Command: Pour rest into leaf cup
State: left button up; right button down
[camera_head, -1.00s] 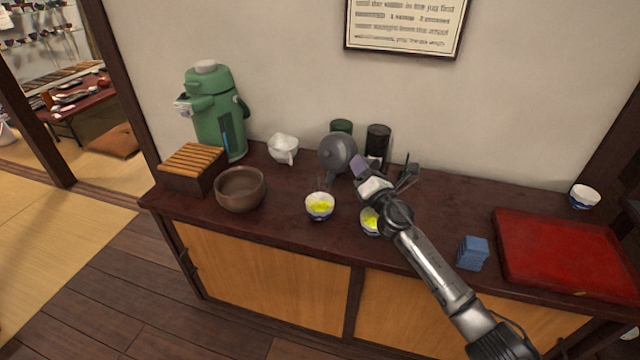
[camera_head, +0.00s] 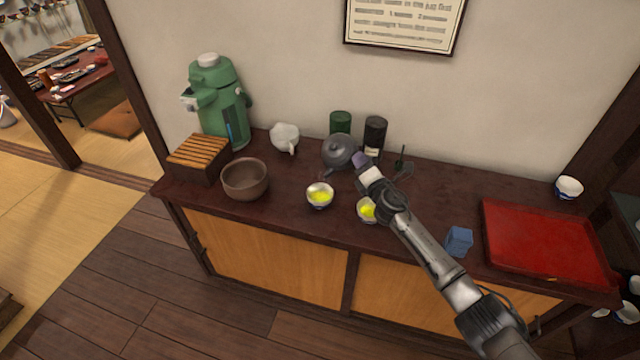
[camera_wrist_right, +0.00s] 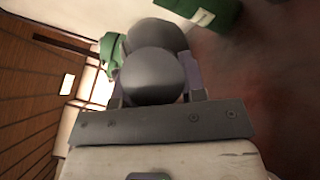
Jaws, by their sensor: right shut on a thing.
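A grey teapot (camera_head: 338,152) is in my right gripper (camera_head: 358,168), above the back middle of the counter. Its spout points toward the lower left. In the right wrist view the teapot's rounded grey body (camera_wrist_right: 155,75) sits between the fingers. Two cups with yellow-green tea stand in front: the left cup (camera_head: 320,203) is fully visible, and the right cup (camera_head: 363,217) is partly hidden by my right arm. I cannot tell which is the leaf cup. No stream of liquid is clearly visible. My left gripper is not in view.
A brown bowl (camera_head: 245,190), slatted box (camera_head: 196,177), green flask (camera_head: 218,112) and white pitcher (camera_head: 285,137) stand left. Green (camera_head: 340,121) and black canisters (camera_head: 375,130) are behind the teapot. A blue block (camera_head: 459,242), red tray (camera_head: 540,245) and empty cup (camera_head: 568,188) are right.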

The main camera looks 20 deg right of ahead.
jog(key=w+d+m+g+p, duration=0.1)
jog(key=p, duration=0.2)
jog(key=shift+w+d+f, duration=0.1)
jog(key=shift+d+f, duration=0.1)
jog(key=w+d+r+m+g+y+p, duration=0.1)
jog(key=w+d+r+m+g+p, duration=0.2)
jog(key=r+p, duration=0.6)
jog(key=d+m+p, duration=0.1)
jog(key=d+p, duration=0.1)
jog(key=p, duration=0.2)
jog(key=shift+w+m+g, duration=0.3)
jog(key=shift+w+g, duration=0.05)
jog(key=shift+g, duration=0.05)
jog(key=shift+r, duration=0.15)
dwell(0.7)
